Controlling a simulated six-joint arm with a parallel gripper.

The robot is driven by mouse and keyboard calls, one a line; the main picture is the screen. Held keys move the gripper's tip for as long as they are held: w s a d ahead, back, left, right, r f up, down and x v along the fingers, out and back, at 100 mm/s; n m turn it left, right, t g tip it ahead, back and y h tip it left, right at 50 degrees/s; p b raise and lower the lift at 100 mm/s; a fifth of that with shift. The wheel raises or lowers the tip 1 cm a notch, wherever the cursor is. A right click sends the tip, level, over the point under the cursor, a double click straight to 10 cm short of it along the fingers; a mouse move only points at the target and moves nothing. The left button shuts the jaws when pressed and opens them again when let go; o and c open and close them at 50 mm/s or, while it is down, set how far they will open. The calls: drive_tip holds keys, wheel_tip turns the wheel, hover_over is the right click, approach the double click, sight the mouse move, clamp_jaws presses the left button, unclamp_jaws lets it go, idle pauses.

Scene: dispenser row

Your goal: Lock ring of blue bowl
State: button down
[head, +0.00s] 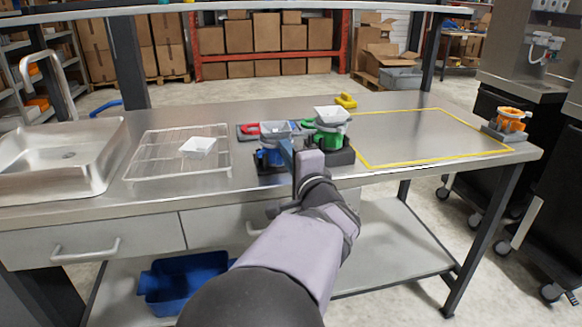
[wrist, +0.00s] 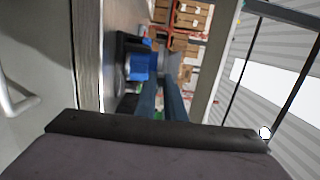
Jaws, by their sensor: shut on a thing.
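The blue bowl (head: 268,157) sits on a dark base near the front edge of the steel table, with a pale square hopper (head: 274,129) on top. It also shows as a blue body in the wrist view (wrist: 139,67). My gripper (head: 286,146) reaches in from the front at the right side of the blue unit, at the height of its grey collar. In the wrist view its two dark blue fingers (wrist: 160,90) run close together up to the unit. They are shut on the lock ring at that collar; the exact contact is small and partly hidden.
A green unit (head: 331,136) with a white hopper stands close to the right of my gripper. Red (head: 248,131) and yellow (head: 346,101) parts lie behind. The yellow-outlined area (head: 430,140) is clear.

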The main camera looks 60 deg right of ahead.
drive_tip(key=shift+w+a+m+g+h+b, duration=0.1)
drive_tip(key=shift+m+g+h+b, duration=0.2)
drive_tip(key=shift+b, duration=0.2)
drive_tip(key=c, duration=2.1)
unclamp_jaws()
drive_tip(key=shift+d+r+p, duration=0.2)
drive_tip(key=shift+d+p, duration=0.05)
drive_tip(key=shift+p, duration=1.1)
